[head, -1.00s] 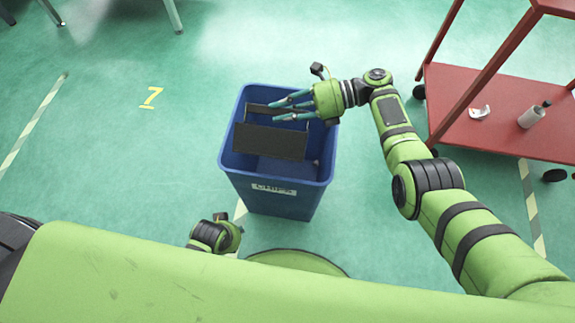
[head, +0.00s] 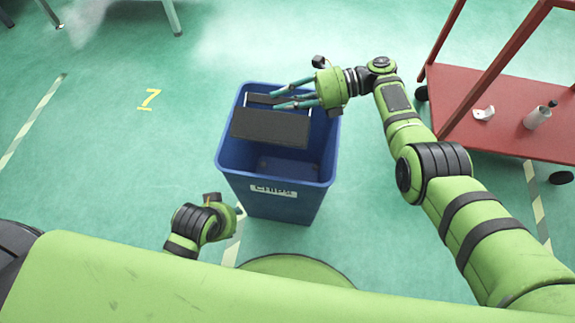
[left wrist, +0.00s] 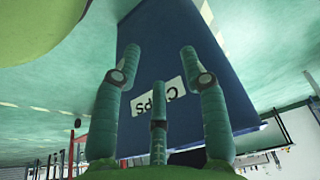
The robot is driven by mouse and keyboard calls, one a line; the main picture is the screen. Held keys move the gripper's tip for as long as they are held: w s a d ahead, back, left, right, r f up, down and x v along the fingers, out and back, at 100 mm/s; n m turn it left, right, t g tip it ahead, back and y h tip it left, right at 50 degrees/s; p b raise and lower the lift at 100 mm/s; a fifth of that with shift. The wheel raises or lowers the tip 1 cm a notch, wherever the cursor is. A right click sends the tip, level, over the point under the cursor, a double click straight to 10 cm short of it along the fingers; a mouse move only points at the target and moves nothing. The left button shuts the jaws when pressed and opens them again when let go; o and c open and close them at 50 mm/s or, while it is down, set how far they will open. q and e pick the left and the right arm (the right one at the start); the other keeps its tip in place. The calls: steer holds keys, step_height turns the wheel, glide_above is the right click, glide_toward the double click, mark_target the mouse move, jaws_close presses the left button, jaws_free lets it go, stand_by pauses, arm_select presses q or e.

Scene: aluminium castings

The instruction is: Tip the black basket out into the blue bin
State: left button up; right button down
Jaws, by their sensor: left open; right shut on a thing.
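The black basket (head: 270,128) is over the mouth of the blue bin (head: 226,165), tilted, with a flat dark face toward me. What is inside the basket is hidden. My right gripper (head: 277,98) is shut on the basket at its far right part. The bin stands upright on the floor with a "CHIPS" label, and its dark inside shows below the basket. My left gripper (left wrist: 158,65) is open and empty in the left wrist view, its fingers toward the labelled side of the bin (left wrist: 205,50). In the head view its arm is low, left of the bin.
A red cart (head: 500,128) stands at the right, holding a bottle (head: 537,118) and a small pale part (head: 484,113). Grey table legs (head: 172,17) show at the top left. The floor (head: 90,165) left of the bin is clear, with a yellow mark and striped tape.

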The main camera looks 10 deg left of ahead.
steer(key=shift+w+b, duration=0.4)
steer(key=shift+b, duration=0.45)
arm_select(q)
steer(key=w+d+r+t+b, duration=0.1)
steer(key=w+r+t, duration=0.2)
steer(key=r, duration=0.5)
steer(key=shift+w+h, duration=0.15)
steer(key=shift+h, duration=0.15)
arm_select(e)
steer(key=shift+w+r+m, duration=0.2)
steer(key=shift+m, duration=0.2)
arm_select(q)
steer(key=shift+d, duration=0.1)
